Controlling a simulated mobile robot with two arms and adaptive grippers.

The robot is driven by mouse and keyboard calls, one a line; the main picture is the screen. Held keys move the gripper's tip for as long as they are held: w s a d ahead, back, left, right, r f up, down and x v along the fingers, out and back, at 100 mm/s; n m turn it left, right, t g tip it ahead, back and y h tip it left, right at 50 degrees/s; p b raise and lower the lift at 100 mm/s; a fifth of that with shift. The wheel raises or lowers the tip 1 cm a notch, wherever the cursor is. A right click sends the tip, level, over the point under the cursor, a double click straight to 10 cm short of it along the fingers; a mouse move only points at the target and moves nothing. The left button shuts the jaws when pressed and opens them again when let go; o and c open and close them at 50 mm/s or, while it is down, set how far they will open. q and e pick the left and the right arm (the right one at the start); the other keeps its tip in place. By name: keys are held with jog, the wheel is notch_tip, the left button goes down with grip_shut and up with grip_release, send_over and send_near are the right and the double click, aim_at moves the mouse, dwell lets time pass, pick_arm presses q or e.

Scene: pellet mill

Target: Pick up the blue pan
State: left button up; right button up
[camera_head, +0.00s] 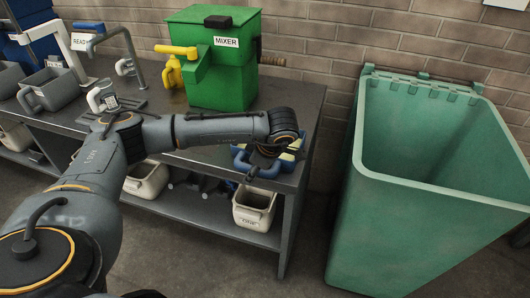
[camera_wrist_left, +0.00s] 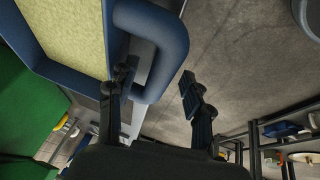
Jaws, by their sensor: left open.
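The blue pan (camera_head: 240,160) sits at the right end of the grey bench, partly hidden behind my left wrist. In the left wrist view the pan (camera_wrist_left: 72,78) is at upper left, filled with pale yellow-green material, with a thick blue loop handle (camera_wrist_left: 172,40). My left gripper (camera_wrist_left: 157,82) is open, with one finger near the gap between pan and handle and the other beyond the handle's outer side. I cannot tell whether either finger touches it. In the head view the left gripper (camera_head: 260,158) is over the pan's near side. My right gripper is out of view.
A green mixer (camera_head: 222,70) stands behind the pan on the bench (camera_head: 195,160). Grey pans and a tap stand at left. Cream containers (camera_head: 254,208) are on the lower shelf. A large green bin (camera_head: 420,220) stands to the right, across a floor gap.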

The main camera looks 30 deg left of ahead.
pick_arm(q)
jog(key=shift+f, duration=0.2)
dwell(0.4)
grip_shut()
